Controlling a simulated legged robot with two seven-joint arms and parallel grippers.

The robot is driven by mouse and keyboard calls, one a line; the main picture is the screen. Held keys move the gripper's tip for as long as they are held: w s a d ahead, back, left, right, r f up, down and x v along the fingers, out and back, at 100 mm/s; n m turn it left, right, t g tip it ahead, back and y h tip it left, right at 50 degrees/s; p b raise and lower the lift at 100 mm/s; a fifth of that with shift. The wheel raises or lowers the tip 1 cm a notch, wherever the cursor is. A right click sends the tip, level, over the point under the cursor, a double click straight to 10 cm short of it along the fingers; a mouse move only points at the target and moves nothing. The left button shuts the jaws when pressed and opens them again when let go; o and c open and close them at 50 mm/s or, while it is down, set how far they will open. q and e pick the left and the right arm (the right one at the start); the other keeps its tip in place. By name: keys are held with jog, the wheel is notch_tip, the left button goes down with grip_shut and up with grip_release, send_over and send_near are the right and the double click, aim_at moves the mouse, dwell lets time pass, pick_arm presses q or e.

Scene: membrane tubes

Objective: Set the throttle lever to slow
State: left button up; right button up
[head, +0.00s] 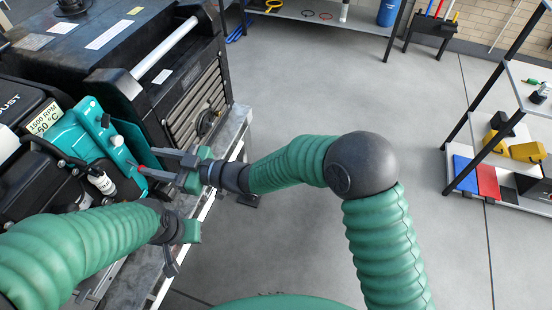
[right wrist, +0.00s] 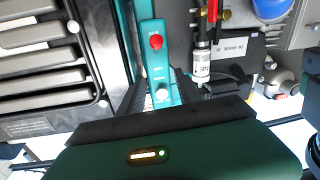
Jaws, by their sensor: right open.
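A teal control panel (head: 95,118) stands on the engine at the left in the head view. It carries a white knob (head: 117,140) and a small red part near my right gripper. In the right wrist view the panel shows a red knob (right wrist: 156,41) and a white knob (right wrist: 162,95) with small labels between them. I cannot tell which is the throttle lever. My right gripper (head: 152,161) is open beside the panel, its fingers pointing left; contact is unclear. My left gripper (head: 178,240) is below it, apart from the panel; its fingers are mostly hidden.
The engine label (head: 45,117) reads 1500 RPM. A black generator housing (head: 135,50) is behind. The floor to the right is free up to the shelf (head: 520,200).

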jog(key=v, duration=1.3)
jog(key=w+d+f+m+t+h, duration=0.1)
jog(key=w+d+f+m+h, duration=0.1)
jog(key=d, duration=0.4)
jog(key=w+d+f+m+t+h, duration=0.1)
jog(key=w+d+f+m+h, duration=0.1)
jog(key=d+h, duration=0.4)
jog(key=w+d+f+m+t+h, duration=0.2)
jog(key=w+d+f+m+h, duration=0.1)
jog(key=d, duration=0.3)
jog(key=shift+f+m+h+b, duration=0.4)
jog(key=shift+f+m+b, duration=0.1)
jog(key=shift+f, duration=0.35)
jog(key=shift+d, duration=0.1)
jog(key=s+d+f+m+g+h, duration=0.1)
jog(key=s+d+f+m+h, duration=0.2)
jog(key=d, duration=0.6)
jog(key=s+d+m+g+h, duration=0.1)
jog(key=s+d+m+g, duration=0.1)
jog(key=s, duration=0.5)
jog(key=s+d+f+m+g+h, duration=0.1)
jog(key=s+d+m+g, duration=0.2)
jog(key=s, duration=0.5)
jog(key=shift+d+f+h, duration=0.3)
jog(key=shift+d+f, duration=0.05)
jog(key=shift+d, duration=0.15)
